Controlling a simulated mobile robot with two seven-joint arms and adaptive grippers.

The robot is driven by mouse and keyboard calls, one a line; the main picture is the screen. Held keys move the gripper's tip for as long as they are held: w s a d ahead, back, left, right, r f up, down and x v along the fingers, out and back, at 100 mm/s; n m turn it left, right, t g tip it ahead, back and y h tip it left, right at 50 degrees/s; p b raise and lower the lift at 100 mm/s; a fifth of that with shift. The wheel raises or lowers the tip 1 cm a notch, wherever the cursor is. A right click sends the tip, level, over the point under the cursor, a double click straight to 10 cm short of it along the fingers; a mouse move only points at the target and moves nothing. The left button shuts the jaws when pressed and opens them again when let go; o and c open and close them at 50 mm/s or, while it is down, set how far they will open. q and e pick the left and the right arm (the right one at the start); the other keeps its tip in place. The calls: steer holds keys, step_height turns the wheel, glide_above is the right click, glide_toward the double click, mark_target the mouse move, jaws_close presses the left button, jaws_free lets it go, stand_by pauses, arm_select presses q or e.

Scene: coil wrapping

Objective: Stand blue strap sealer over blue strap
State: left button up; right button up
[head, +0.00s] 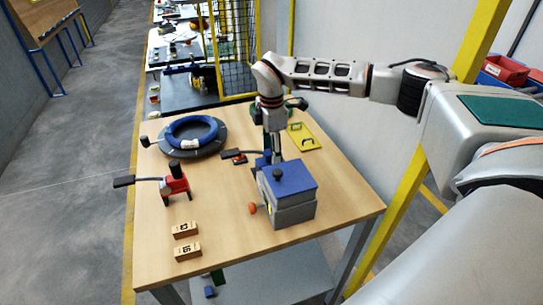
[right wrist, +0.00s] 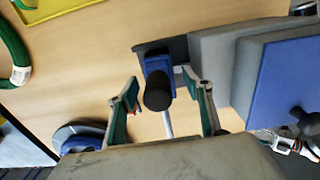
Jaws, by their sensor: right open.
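The blue strap sealer (right wrist: 156,64), a blue body with a round black knob, stands on the table beside the grey box. In the right wrist view it is between the spread fingers of my right gripper (right wrist: 160,82), which is open. In the head view that gripper (head: 273,152) points down over the sealer and partly hides it. The blue coil (head: 208,127) lies flat on a dark round stand (head: 214,150) at the back left, with a white patch on its front. I cannot make out a separate blue strap. My left gripper is not in view.
A grey box with a blue lid (head: 300,179) stands close right of the sealer. A red tool (head: 176,180) and two wooden blocks (head: 186,230) are at left and front. A yellow plate (head: 302,137) lies behind. The table's middle left is mostly clear.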

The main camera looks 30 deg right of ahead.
steer(key=shift+f, duration=0.4)
steer(key=c, duration=1.4)
steer(key=shift+r, duration=0.1)
jaws_close()
